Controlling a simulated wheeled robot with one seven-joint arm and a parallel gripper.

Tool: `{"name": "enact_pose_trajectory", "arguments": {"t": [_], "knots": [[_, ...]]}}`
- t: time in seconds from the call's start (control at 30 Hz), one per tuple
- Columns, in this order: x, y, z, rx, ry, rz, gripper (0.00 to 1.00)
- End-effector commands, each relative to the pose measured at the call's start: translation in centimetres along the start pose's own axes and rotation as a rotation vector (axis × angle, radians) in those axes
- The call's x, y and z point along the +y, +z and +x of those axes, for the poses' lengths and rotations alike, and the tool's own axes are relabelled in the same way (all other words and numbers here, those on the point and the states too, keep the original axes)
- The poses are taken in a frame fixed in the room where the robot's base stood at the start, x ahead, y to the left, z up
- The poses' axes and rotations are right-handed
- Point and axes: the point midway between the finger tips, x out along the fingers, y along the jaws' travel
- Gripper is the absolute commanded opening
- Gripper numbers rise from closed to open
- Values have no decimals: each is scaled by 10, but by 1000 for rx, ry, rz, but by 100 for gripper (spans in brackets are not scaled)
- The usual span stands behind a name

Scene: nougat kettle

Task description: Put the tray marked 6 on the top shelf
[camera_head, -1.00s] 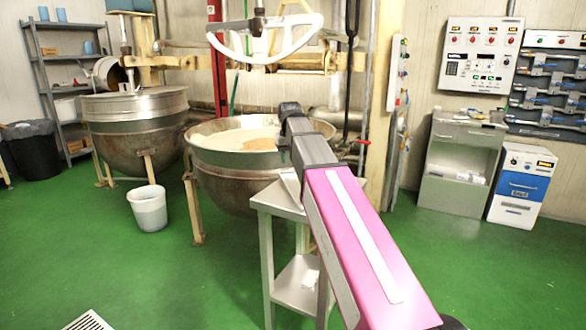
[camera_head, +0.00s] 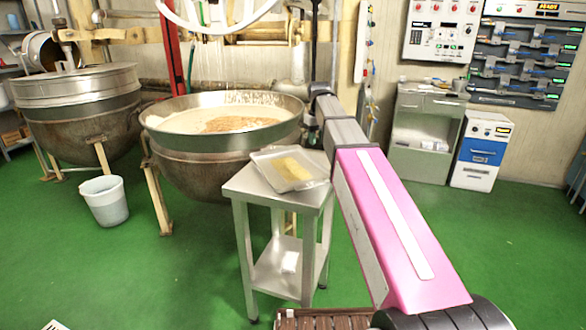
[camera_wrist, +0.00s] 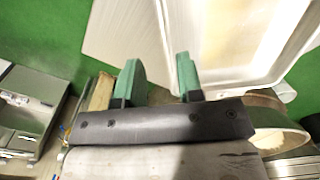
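A shallow pale tray (camera_head: 262,158) with a yellowish slab in it lies on the small steel table (camera_head: 238,187), near its back edge. No number on it can be read. In the wrist view a pale tray (camera_wrist: 181,42) with yellowish contents fills the upper right. My gripper (camera_wrist: 158,59) shows two green fingers, apart with nothing between them, close to the tray's near left corner. I cannot tell if they touch it. My gripper is not clear in the head view. A grey shelf rack (camera_head: 18,142) shows only partly at the left edge.
A large kettle (camera_head: 190,165) of pale mix stands just behind the table, with a lidded kettle (camera_head: 85,95) to its left. A white bucket (camera_head: 105,203) stands on the green floor. A steel cabinet (camera_head: 420,140) and blue-white unit (camera_head: 481,152) stand at right. Floor at right is clear.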

Motion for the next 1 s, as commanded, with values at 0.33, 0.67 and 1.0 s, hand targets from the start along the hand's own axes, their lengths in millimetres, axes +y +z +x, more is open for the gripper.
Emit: {"name": "enact_pose_trajectory", "arguments": {"t": [0.33, 0.67, 1.0], "knots": [[0, -2, 32, 0, 0, 1, 34], [-3, -10, 69, -1, 0, 1, 34], [-2, -11, 81, 0, 0, 1, 34]]}}
